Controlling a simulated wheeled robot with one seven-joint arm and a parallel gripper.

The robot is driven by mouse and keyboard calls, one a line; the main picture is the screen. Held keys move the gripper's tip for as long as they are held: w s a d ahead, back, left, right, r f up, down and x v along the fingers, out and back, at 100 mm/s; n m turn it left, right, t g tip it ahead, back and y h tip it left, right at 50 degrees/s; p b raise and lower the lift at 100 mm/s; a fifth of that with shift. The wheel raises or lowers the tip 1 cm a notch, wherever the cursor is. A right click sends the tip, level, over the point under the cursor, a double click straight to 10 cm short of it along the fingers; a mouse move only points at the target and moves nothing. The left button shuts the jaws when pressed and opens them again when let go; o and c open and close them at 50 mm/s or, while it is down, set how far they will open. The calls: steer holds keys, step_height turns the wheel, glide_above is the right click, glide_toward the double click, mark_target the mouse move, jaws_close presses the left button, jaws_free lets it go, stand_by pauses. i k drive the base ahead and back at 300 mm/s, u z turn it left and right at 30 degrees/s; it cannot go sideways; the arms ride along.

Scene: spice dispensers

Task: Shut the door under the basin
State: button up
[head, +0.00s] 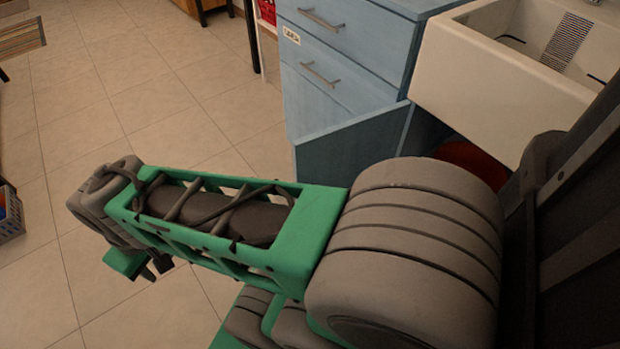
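The white basin (470,75) is at the upper right. A blue door (350,146) stands open below and left of it, swung out in front of the drawer unit. My arm hides the door's lower part, and its handle does not show. A dark opening with a red object (475,162) shows under the basin. My gripper (155,270) is at the lower left, over the floor, well left of the door and apart from it. Its fingers are small, dark and partly hidden, so I cannot tell whether they are open.
A blue drawer unit (345,50) with metal handles stands left of the basin.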

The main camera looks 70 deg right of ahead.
mark_target(335, 156)
steer(key=i, duration=1.75)
steer(key=z, duration=4.5)
steer(key=k, duration=0.5)
steer(key=u, duration=0.9)
steer(key=i, duration=0.3)
steer(key=u, duration=1.15)
